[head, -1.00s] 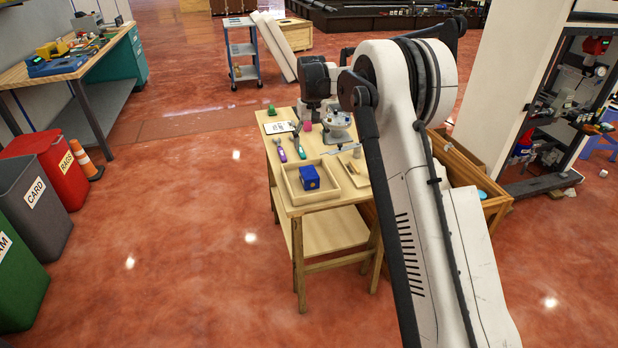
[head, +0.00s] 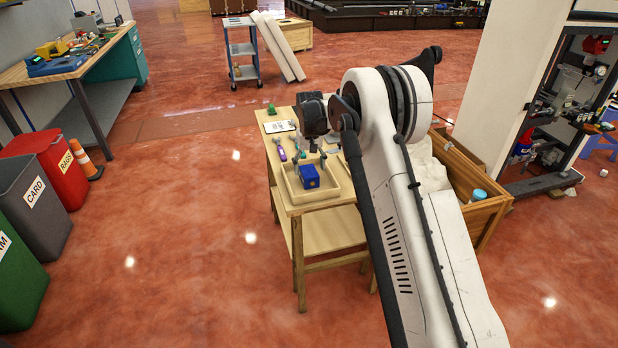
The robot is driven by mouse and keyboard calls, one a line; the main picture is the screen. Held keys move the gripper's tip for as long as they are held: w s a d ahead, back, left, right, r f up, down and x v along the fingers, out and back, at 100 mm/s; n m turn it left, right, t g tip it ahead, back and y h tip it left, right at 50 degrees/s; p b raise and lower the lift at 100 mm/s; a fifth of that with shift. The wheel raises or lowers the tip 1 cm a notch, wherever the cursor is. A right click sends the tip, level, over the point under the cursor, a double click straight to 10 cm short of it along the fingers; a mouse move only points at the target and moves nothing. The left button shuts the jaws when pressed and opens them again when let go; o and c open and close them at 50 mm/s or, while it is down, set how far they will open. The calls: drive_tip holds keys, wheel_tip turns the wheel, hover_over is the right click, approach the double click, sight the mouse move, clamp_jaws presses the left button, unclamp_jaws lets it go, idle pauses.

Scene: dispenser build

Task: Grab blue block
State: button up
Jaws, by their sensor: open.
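The blue block (head: 309,176) sits in a shallow, light wooden tray (head: 319,199) on the front part of a small wooden table (head: 284,184). A darker patch shows on its front face. My gripper (head: 320,152) points down just behind and above the block, near the tray's back edge. It is open and looks empty. The fingers are small and partly lost against the tray and my arm, so I cannot tell the exact gap to the block.
Hand tools with purple (head: 283,155) and teal handles and a clipboard sheet (head: 280,127) lie behind the tray. A green item (head: 271,109) stands at the table's back corner. A wooden crate (head: 482,222) is to the right. The floor left of the table is clear.

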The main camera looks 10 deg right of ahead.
sight(309, 171)
wheel_tip(309, 171, down, 3)
drive_tip(key=shift+a+f, duration=0.1)
clamp_jaws()
idle(0.5)
